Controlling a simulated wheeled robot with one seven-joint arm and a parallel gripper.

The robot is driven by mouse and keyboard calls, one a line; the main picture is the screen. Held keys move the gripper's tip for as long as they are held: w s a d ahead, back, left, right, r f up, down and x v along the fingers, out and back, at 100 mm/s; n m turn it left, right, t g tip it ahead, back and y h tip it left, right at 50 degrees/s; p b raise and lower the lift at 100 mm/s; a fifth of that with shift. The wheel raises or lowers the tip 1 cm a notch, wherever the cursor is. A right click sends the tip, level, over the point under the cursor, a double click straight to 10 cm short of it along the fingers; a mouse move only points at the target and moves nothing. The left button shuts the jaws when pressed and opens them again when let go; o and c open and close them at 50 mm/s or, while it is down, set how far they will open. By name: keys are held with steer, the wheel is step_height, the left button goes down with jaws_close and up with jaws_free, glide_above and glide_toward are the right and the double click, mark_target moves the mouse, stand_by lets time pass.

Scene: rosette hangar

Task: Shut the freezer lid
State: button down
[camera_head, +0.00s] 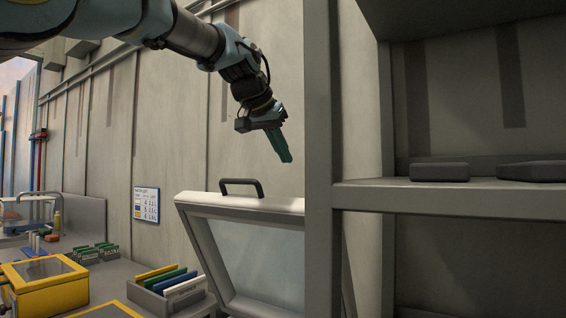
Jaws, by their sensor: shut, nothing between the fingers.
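The freezer lid (188,226) stands raised and tilted, with a pale frame, a glass pane and a dark handle (241,187) on its top edge. Its right part is hidden behind a grey shelf post. The freezer body below is mostly out of view. My gripper (287,159) is shut and empty, pointing down. It hangs above and to the right of the handle, apart from the lid.
A grey shelf unit (440,200) with dark flat items fills the right side. At left, a counter bears a yellow box (40,292), a grey bin (205,298) of colored folders, and several small items. A chart (145,205) hangs on the wall.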

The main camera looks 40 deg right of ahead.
mark_target(288, 197)
steer(key=d+f+p, duration=0.1)
steer(key=f, duration=0.1)
steer(key=d+f+p, duration=0.1)
steer(key=f, duration=0.1)
steer(key=w+d+f+p, duration=0.1)
steer(key=f, duration=0.1)
steer(key=shift+d+f, duration=0.25)
steer(key=shift+f, duration=0.15)
steer(key=shift+s+a+f, duration=0.15)
steer(key=shift+a+f, duration=0.3)
steer(key=shift+a, duration=0.2)
steer(key=shift+a+f, duration=0.1)
steer(key=shift+f, duration=0.05)
